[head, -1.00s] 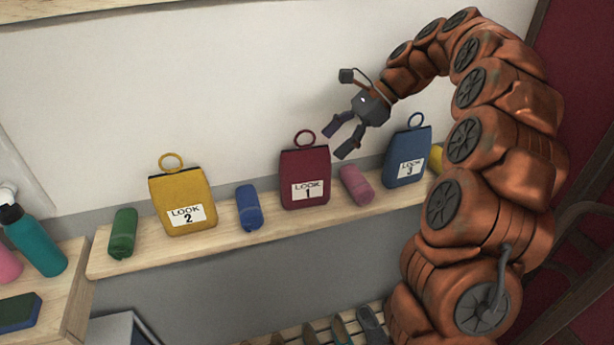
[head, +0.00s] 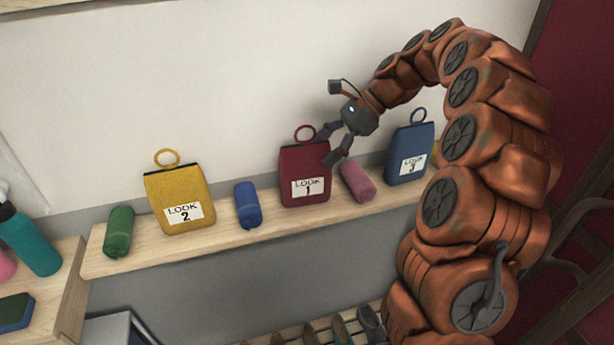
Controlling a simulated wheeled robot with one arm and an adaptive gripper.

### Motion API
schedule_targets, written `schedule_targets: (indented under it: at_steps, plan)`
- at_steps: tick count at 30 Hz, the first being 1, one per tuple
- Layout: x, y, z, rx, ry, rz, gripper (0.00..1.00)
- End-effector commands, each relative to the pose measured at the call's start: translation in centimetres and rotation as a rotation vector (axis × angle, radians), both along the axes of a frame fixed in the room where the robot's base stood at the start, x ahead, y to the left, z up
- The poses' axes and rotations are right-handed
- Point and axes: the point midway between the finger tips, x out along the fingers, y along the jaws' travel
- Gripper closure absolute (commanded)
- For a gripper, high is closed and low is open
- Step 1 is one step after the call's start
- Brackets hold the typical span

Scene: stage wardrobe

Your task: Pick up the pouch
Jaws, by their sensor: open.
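Three pouches with ring loops stand on the wooden shelf: a yellow pouch (head: 178,190) labelled LOOK 2, a dark red pouch (head: 303,167) labelled LOOK 1, and a blue pouch (head: 408,148) labelled LOOK 3. My gripper (head: 328,148) is open, with its fingers at the upper right of the red pouch. The fingers overlap that pouch's right edge in the picture. I cannot tell whether they touch it. Nothing is held between them.
The shelf (head: 275,230) also holds a green roll (head: 118,232), a blue roll (head: 248,205) and a pink roll (head: 357,181) between or beside the pouches. A teal bottle (head: 36,243) stands at left. Shoes (head: 342,330) sit on a slatted rack below.

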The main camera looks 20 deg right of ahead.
Motion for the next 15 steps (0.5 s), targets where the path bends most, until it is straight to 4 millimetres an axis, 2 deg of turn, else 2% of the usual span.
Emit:
schedule_targets:
  at_steps: [8,15]
  plan:
    - [-0.1,1.6,-0.9,0.001,0.003,0.004,0.24]
    - [0.0,3.7,-2.8,0.002,0.005,0.005,0.24]
